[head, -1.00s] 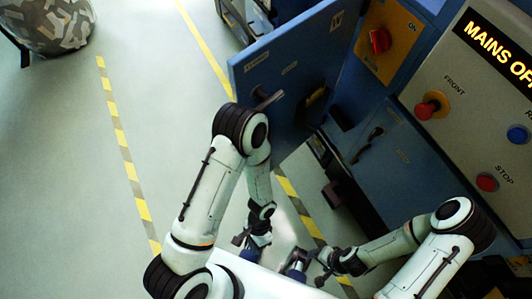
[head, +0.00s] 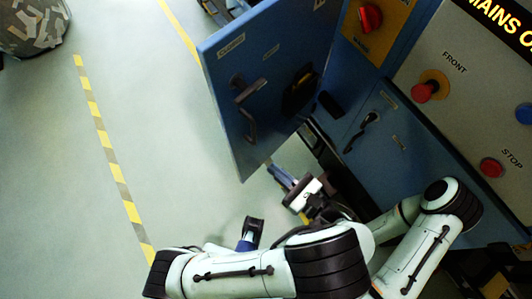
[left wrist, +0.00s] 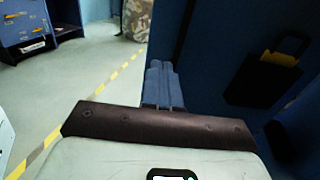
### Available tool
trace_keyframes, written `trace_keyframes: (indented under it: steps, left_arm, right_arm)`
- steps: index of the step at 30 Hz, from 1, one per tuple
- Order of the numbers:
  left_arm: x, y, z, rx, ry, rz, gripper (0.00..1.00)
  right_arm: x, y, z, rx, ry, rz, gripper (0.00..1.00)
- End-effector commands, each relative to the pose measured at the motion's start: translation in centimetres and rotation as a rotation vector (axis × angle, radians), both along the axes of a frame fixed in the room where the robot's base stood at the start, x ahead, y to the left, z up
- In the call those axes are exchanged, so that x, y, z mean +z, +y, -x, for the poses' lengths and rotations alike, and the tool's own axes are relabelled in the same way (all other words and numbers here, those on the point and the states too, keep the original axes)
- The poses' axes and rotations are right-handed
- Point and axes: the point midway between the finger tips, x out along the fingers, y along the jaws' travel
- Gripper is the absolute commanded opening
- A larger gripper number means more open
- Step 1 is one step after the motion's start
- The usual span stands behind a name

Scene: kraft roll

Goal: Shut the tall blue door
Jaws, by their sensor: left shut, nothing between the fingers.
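The tall blue door (head: 225,95) stands open, jutting out from the blue cabinet. The face I see carries a dark bar handle (head: 247,105) and a black fitting (head: 299,92). My left gripper (head: 276,172) is at the door's lower edge, its blue fingers shut and empty. In the left wrist view the fingers (left wrist: 162,84) point ahead with the dark blue door panel (left wrist: 222,50) close on the right. I cannot tell if they touch it. My right gripper (head: 250,236) seems low in the middle, partly behind my left arm; its jaws are unclear.
The blue cabinet (head: 375,150) has a small black handle, and a grey panel (head: 455,90) with buttons stands to its right. A patterned bin (head: 35,25) is at the far left. Clear floor with striped tape (head: 110,155) lies left of the door.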

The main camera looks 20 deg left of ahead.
Motion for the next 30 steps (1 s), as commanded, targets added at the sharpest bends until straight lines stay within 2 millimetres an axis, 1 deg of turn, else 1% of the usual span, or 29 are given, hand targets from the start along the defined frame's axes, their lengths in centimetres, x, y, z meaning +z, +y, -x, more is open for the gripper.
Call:
trace_keyframes:
  steps: [9,12,16,21,30]
  left_arm:
    - [-0.1,6.1,-2.7,0.007,0.004,0.001,0.00]
    - [-0.1,7.9,-3.6,0.006,0.003,0.002,0.00]
    - [-0.2,9.8,-4.5,0.006,0.004,0.001,0.00]
    - [-0.2,11.2,-5.2,0.004,0.004,0.003,0.00]
    - [-0.1,11.5,-5.4,0.003,0.003,0.004,0.00]
  right_arm:
    - [-0.3,0.0,-0.2,-0.001,-0.006,0.001,0.70]
    - [-0.4,0.0,-0.2,-0.001,-0.008,0.002,0.70]
    - [-0.6,0.0,-0.3,-0.002,-0.011,0.002,0.70]
    - [-0.8,0.0,-0.3,-0.002,-0.013,0.002,0.70]
    - [-0.7,0.0,-0.4,-0.002,-0.014,0.002,0.70]
